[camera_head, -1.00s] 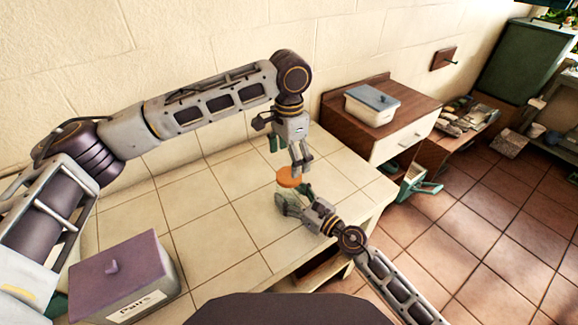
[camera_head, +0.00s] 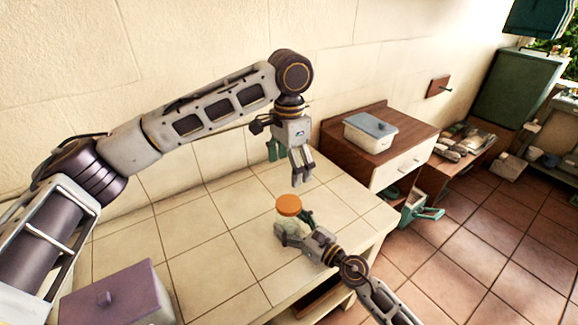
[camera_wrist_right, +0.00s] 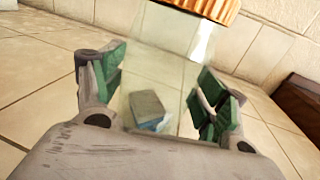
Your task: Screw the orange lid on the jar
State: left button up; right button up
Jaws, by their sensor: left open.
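A clear glass jar (camera_head: 290,228) stands upright with the orange lid (camera_head: 289,205) sitting on its mouth; the lid looks level. My right gripper (camera_head: 293,236) is around the jar body, low at the counter, with its fingers on both sides. In the right wrist view, the green finger pads flank the see-through jar (camera_wrist_right: 150,75), and the lid's ribbed edge (camera_wrist_right: 218,8) shows at the top. I cannot tell how tightly the lid is threaded. My left gripper (camera_head: 301,178) is open and empty, pointing down above the lid and apart from it.
The tiled counter (camera_head: 200,230) is mostly bare. A purple-lidded box (camera_head: 115,295) sits at its near left. A wooden cabinet (camera_head: 365,150) with a blue-lidded white container (camera_head: 371,130) stands right of the counter. A grey-blue block (camera_wrist_right: 148,108) shows through the jar.

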jog(key=shift+o, duration=1)
jog(key=shift+s+d, duration=0.1)
jog(key=shift+v, duration=5.85)
